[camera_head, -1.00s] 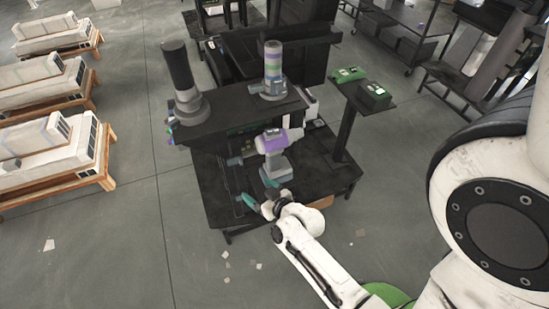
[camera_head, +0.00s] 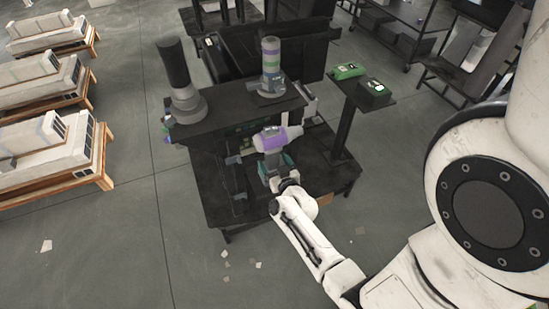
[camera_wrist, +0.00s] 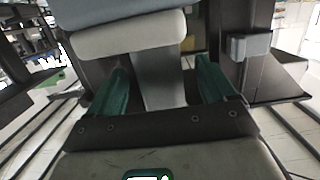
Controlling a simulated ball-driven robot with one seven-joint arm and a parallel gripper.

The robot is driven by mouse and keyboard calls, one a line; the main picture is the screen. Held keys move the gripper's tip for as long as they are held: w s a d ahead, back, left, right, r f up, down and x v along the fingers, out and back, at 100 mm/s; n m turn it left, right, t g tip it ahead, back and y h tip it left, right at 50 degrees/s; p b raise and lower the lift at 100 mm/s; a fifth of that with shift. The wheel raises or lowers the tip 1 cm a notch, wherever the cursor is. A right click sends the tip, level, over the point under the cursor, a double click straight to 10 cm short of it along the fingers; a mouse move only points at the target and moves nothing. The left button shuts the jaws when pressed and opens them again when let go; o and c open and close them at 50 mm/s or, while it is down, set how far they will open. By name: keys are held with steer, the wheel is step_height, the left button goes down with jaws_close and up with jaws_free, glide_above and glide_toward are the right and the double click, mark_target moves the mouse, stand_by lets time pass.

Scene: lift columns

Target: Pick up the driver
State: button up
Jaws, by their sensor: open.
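The driver (camera_head: 270,140), with a purple and pale grey body and a grey handle hanging down, is at the front of the black workstation. Its grey handle (camera_wrist: 158,85) shows upright in the wrist view between my gripper's two green fingers, with its wide pale body above. My gripper (camera_head: 277,166) is open around the handle, a finger on each side. Gaps show between the fingers and the handle in the wrist view. The lower handle is partly hidden by my gripper in the head view.
The black workstation (camera_head: 216,187) carries a dark column (camera_head: 175,65) and a striped column (camera_head: 271,58) on its upper shelf. A small stand (camera_head: 345,125) with green-lit devices is to the right.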

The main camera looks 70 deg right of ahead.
steer(key=x, duration=0.4)
steer(key=shift+c, duration=0.2)
steer(key=c, duration=1.4)
steer(key=shift+d+r, duration=0.1)
steer(key=shift+r, duration=0.05)
jaws_close()
